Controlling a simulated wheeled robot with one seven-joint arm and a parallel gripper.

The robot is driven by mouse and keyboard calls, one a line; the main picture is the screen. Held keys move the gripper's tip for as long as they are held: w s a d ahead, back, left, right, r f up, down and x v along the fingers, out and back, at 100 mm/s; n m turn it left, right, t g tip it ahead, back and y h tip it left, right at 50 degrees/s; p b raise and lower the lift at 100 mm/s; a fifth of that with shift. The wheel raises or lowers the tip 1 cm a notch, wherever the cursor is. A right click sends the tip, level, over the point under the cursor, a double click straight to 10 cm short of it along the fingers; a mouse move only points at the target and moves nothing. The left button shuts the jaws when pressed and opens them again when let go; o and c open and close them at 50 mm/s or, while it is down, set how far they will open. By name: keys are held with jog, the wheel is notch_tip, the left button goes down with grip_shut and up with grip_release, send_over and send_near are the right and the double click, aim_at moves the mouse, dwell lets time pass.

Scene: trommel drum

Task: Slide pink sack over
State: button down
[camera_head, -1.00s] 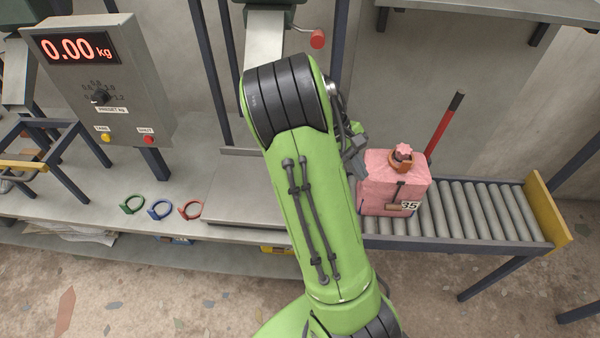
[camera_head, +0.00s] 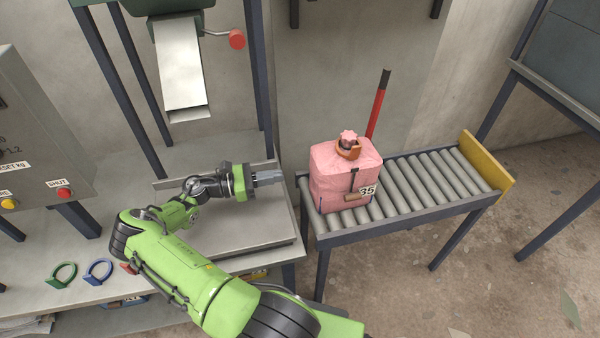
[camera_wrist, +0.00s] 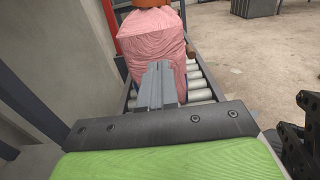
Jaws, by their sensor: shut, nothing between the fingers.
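The pink sack (camera_head: 338,180) stands upright on the near, left end of the roller conveyor (camera_head: 425,185). Its top is gathered in an orange-brown tie (camera_head: 348,150), and a label reading 35 is on its front. My gripper (camera_head: 280,177) is shut and empty above the flat metal platform (camera_head: 225,232), left of the sack, with its fingers pointing at the sack's side. A gap shows between fingertips and sack in the head view. In the wrist view the shut fingers (camera_wrist: 160,84) overlap the lower part of the sack (camera_wrist: 150,40), so contact there is unclear.
A yellow end stop (camera_head: 487,165) closes the conveyor's far right end; the rollers between it and the sack are clear. A red handle (camera_head: 377,105) stands behind the sack. A metal chute (camera_head: 182,70) hangs over the platform. Green (camera_head: 62,275) and blue (camera_head: 98,271) rings lie at left.

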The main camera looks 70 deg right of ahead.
aim_at(315, 169)
jog(key=b+x, duration=0.1)
jog(key=x, duration=0.7)
jog(key=shift+f+b, duration=0.15)
jog(key=shift+b, duration=0.15)
jog(key=shift+s+d, duration=0.2)
jog(key=shift+s, duration=0.15)
